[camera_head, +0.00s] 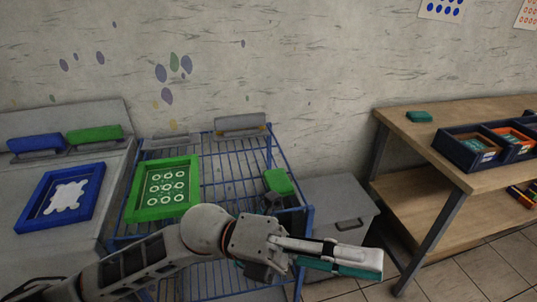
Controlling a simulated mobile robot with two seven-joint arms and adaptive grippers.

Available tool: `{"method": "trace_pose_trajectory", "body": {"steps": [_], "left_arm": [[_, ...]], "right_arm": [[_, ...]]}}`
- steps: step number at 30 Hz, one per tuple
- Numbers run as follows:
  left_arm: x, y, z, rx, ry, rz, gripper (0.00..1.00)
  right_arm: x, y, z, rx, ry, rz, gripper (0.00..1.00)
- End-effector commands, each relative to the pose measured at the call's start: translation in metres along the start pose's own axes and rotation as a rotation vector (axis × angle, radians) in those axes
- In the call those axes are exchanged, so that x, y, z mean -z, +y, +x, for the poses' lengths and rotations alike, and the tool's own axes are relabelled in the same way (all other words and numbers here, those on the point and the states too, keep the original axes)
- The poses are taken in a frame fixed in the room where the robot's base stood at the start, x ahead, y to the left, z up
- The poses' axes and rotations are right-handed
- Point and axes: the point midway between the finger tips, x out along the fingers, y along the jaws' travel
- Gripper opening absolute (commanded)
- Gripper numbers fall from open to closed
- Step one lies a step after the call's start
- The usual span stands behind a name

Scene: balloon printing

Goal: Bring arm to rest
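My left arm comes in from the lower left, and its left gripper (345,259) points right, in front of the blue wire rack (232,165) and grey box. A pale grey slab-like end with a teal edge (342,269) shows at the gripper. I cannot tell whether this is a held thing or whether the fingers are open or shut. More teal shows below the wrist, partly hidden by the arm. My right gripper is not in view.
A green frame (163,190) with white rings lies on the rack. A blue frame (62,197) lies on the grey table at left. A grey box (338,199) stands between rack and wooden shelf (412,142). The shelf holds a teal block (418,117) and dark bins (467,148).

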Motion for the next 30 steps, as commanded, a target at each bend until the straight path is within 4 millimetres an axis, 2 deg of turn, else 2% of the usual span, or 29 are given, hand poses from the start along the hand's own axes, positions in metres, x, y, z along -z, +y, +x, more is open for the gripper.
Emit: {"method": "trace_pose_trajectory", "body": {"steps": [3, 5, 8, 11, 14, 17, 18, 20, 23, 24, 26, 30], "left_arm": [[-0.037, 0.000, -0.017, 0.110, -0.238, -0.137, 0.34], [-0.055, 0.004, -0.032, 0.157, -0.355, -0.209, 0.34], [-0.080, 0.020, -0.066, 0.226, -0.556, -0.334, 0.34], [-0.096, 0.046, -0.109, 0.284, -0.757, -0.469, 0.34], [-0.098, 0.082, -0.159, 0.331, -0.960, -0.610, 0.34], [-0.085, 0.124, -0.211, 0.368, -1.162, -0.756, 0.34], [-0.075, 0.141, -0.232, 0.378, -1.239, -0.813, 0.34], [-0.058, 0.166, -0.260, 0.392, -1.347, -0.893, 0.34], [-0.019, 0.206, -0.301, 0.405, -1.517, -1.022, 0.34], [-0.001, 0.220, -0.317, 0.411, -1.581, -1.073, 0.34], [0.029, 0.241, -0.337, 0.413, -1.676, -1.146, 0.34], [0.104, 0.280, -0.376, 0.414, -1.875, -1.302, 0.34]], "right_arm": [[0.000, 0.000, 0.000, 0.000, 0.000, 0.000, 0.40], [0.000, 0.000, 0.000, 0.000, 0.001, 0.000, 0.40], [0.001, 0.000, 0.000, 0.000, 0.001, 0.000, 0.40], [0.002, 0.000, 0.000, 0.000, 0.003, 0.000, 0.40], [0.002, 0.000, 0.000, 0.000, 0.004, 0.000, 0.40], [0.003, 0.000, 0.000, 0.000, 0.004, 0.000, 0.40], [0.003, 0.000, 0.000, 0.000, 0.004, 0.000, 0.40], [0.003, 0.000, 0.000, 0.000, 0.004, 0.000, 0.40], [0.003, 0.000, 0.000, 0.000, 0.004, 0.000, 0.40], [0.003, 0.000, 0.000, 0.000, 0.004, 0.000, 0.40], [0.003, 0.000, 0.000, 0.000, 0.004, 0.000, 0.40], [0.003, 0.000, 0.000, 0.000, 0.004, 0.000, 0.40]]}}
